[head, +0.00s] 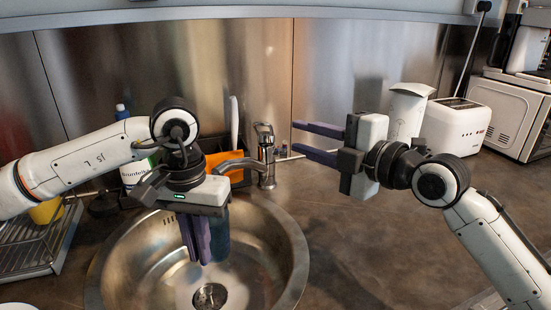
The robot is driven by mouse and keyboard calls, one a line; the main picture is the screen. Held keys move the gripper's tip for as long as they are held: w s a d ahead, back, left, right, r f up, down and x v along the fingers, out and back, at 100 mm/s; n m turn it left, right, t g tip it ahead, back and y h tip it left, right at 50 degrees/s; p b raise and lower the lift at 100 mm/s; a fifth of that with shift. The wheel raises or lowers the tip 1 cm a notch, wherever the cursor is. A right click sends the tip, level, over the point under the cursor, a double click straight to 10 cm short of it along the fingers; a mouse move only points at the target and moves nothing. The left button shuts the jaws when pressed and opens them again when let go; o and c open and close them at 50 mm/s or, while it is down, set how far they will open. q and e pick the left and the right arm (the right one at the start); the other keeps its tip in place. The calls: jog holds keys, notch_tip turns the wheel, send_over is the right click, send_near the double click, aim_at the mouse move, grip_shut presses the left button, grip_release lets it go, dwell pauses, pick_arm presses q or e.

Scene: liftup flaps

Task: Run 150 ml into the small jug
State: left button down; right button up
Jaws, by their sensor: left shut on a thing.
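My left gripper (203,250) points down over the round steel sink (296,250). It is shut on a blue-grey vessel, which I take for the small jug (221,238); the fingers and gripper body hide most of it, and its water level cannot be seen. The tap (265,157) stands at the back rim of the sink. Its spout reaches left behind the gripper, and its lever is on top. No water stream is visible. My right gripper (304,141) is open and empty, its fingers pointing left, a little right of the tap lever in the picture.
A dish rack (35,250) stands left of the sink. A blue-capped bottle (122,112) and an orange item (212,163) are behind it. A white container (405,112), toaster (458,125) and microwave (512,112) stand back right. The counter right of the sink (370,240) is mostly clear.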

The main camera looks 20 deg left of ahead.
pick_arm(q)
jog(key=w, duration=0.6)
jog(key=shift+a, duration=0.4)
dwell(1.1)
jog(key=s+d, duration=0.1)
jog(key=s, duration=0.6)
jog(key=shift+s, duration=0.25)
